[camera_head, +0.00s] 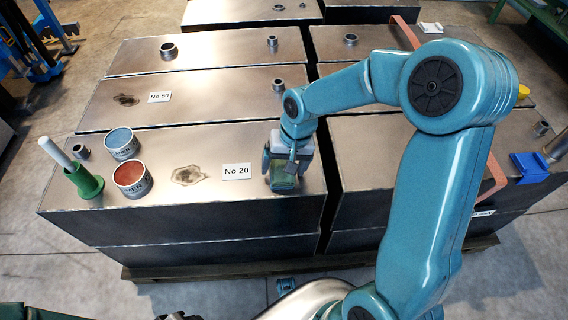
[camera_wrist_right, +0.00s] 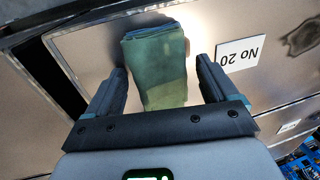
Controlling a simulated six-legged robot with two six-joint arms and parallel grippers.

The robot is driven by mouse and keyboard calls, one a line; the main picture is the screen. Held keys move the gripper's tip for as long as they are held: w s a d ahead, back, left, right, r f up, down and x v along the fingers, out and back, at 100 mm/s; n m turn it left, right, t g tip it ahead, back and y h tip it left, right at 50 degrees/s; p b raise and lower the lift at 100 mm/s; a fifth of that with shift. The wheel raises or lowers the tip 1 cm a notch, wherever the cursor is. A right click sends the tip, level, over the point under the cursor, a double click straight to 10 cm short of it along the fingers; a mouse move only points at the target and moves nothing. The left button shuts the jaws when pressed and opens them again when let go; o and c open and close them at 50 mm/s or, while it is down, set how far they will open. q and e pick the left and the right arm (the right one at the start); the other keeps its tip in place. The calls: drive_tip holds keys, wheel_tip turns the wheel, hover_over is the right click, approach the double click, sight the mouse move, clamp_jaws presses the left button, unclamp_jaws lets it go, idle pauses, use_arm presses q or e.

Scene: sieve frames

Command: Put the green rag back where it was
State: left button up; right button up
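The green rag (camera_head: 283,184) lies on the metal top of the No 20 box (camera_head: 240,140), near its right end and right of the "No 20" label (camera_head: 236,171). My right gripper (camera_head: 287,166) is over the rag and partly hides it in the head view. In the right wrist view the folded green rag (camera_wrist_right: 155,62) lies between the two spread fingers of my right gripper (camera_wrist_right: 162,66). My left gripper is not in view.
A blue tin (camera_head: 122,143), a red tin (camera_head: 132,179) and a green holder with a white rod (camera_head: 88,183) stand at the box's left end. A dark stain (camera_head: 188,175) lies left of the label. A blue object (camera_head: 529,168) lies far right.

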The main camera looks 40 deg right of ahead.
drive_tip(key=shift+r, duration=0.2)
drive_tip(key=p+v, duration=0.3)
drive_tip(key=v, duration=0.8)
drive_tip(key=shift+r, duration=0.4)
drive_tip(key=shift+s+d, duration=0.1)
